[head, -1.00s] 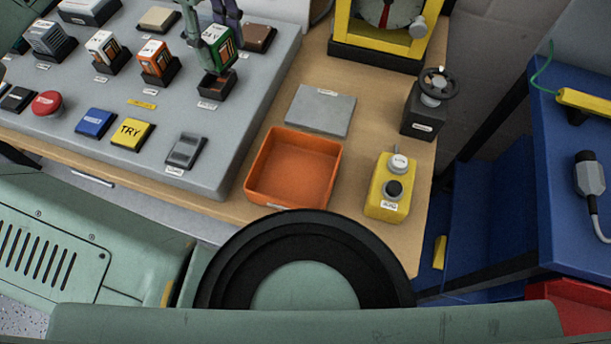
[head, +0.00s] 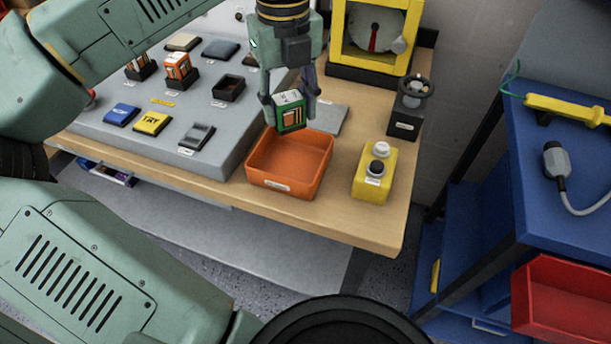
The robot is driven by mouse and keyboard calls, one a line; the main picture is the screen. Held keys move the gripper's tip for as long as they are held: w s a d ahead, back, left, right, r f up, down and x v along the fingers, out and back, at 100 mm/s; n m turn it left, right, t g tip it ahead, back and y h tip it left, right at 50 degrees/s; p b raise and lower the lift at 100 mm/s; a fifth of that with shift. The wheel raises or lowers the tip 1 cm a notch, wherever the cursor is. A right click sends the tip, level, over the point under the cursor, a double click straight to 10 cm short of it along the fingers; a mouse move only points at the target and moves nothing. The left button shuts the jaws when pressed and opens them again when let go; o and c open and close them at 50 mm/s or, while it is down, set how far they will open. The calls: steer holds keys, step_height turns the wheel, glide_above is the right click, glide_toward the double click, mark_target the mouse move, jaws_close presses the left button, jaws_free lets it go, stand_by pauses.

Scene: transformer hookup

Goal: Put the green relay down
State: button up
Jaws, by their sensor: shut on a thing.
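The green relay (head: 290,113) is a small box with a white top and an orange-marked front. My gripper (head: 290,101) is shut on it and holds it upright. In the head view it appears over the back left part of the orange tray (head: 286,187); its exact height above the tray is hard to tell. The tray looks empty. An empty black socket (head: 228,88) sits on the grey panel to the left. The grey plate (head: 329,119) behind the tray is partly hidden by the gripper and relay.
An orange relay (head: 177,68) stands in its socket on the grey panel (head: 205,155). A yellow button box (head: 374,175) and a black handwheel valve (head: 410,103) stand right of the tray. A yellow-framed gauge (head: 374,35) is behind. A blue cart (head: 560,190) stands at right.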

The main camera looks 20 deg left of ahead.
steer(key=shift+s+f, duration=0.1)
steer(key=shift+f, duration=0.35)
step_height(320, 180, down, 9)
steer(key=b, duration=0.5)
steer(key=shift+f+b, duration=0.1)
steer(key=shift+b, duration=0.3)
steer(key=shift+f, duration=0.1)
steer(key=o, duration=1.3)
steer(key=shift+o, duration=0.2)
step_height(320, 180, up, 12)
steer(key=p, duration=0.7)
steer(key=shift+d, duration=0.1)
